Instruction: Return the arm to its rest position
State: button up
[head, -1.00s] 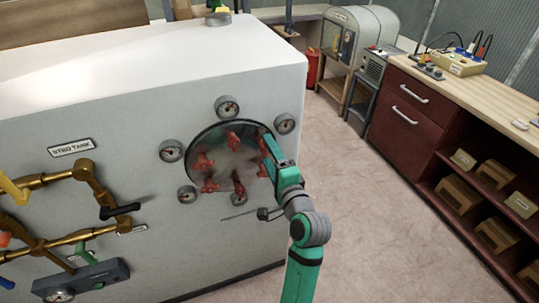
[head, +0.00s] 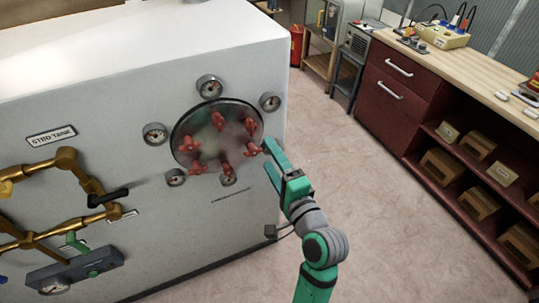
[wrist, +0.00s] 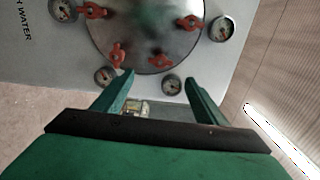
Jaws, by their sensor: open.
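My gripper (head: 268,155) is open and empty in the head view, beside the right edge of a round metal hatch on the white tank. My green and grey arm reaches up to it from the bottom right. In the wrist view my gripper (wrist: 158,82) shows two green fingers spread apart, with nothing between them. The hatch (wrist: 150,35) with its red clamps lies beyond the fingertips there. A small gap of free space seems to separate the fingers from the hatch, but exact depth is hard to tell.
The white tank (head: 60,95) fills the left, with several gauges (head: 155,133) around the hatch (head: 190,125) and brass pipes (head: 70,165) at lower left. A dark red cabinet with a wooden worktop (head: 470,75) stands at right. The floor (head: 350,150) between is clear.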

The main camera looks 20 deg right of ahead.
jog(key=shift+f, duration=0.1)
dwell(0.3)
jog(key=s+a+f+n+g+h, duration=0.1)
jog(key=s+a+f+n, duration=0.1)
jog(key=s+a+f, duration=0.3)
jog(key=s+f+n+g+h, duration=0.1)
jog(key=s+f+n, duration=0.1)
jog(key=f, duration=0.5)
jog(key=s+a+f+n+h, duration=0.1)
jog(key=s+a+f, duration=0.25)
jog(key=f, duration=0.25)
jog(key=s+a+f+n+y, duration=0.1)
jog(key=s+a+n, duration=0.4)
jog(key=s, duration=0.6)
jog(key=s+a+f+n+y, duration=0.1)
jog(key=s+a+n, duration=0.5)
jog(key=s, duration=0.5)
jog(key=shift+n+g, duration=0.3)
jog(key=shift+n, duration=0.6)
jog(key=shift+s, duration=0.1)
